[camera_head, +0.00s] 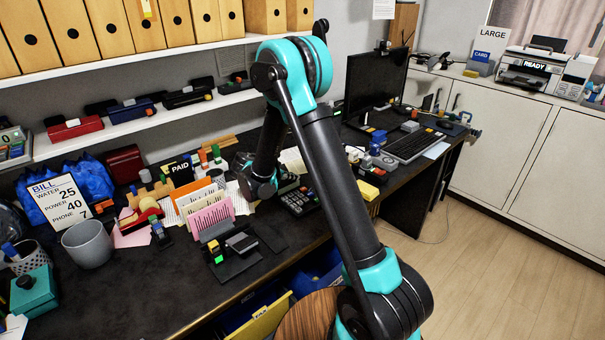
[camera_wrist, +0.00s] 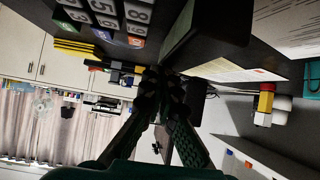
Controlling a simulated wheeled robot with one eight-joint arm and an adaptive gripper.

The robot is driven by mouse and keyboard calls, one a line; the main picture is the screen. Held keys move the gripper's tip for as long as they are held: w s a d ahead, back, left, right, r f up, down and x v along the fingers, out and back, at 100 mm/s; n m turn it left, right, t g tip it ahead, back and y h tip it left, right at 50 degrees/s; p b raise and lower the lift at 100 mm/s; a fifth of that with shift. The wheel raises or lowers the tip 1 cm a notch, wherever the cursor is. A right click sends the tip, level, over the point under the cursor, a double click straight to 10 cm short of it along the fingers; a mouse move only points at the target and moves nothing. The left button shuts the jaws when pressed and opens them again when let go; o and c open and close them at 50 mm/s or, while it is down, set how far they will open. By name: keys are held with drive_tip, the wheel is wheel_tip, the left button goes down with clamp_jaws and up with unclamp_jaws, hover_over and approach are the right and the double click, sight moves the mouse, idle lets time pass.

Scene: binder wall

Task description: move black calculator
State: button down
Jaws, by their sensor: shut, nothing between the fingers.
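A black calculator (camera_head: 299,201) with pale keys lies on the dark desk, just left of my arm in the head view. My arm hides part of it. In the head view my gripper is mostly hidden behind my arm, close to the calculator.
A letter sorter with coloured papers (camera_head: 212,215) stands left of the calculator. A monitor (camera_head: 375,88) and keyboard (camera_head: 413,146) are to the right. A yellow block (camera_head: 369,191) lies near the desk's front edge. A shelf (camera_head: 130,125) with binders above runs along the wall.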

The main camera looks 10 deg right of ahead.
sight(282, 191)
drive_tip(key=s+a, duration=0.4)
drive_tip(key=a, duration=0.1)
drive_tip(key=s+a, duration=0.2)
drive_tip(key=a, duration=0.1)
drive_tip(key=shift+a+f, duration=0.2)
drive_tip(key=shift+f, duration=0.1)
drive_tip(key=shift+r, duration=0.1)
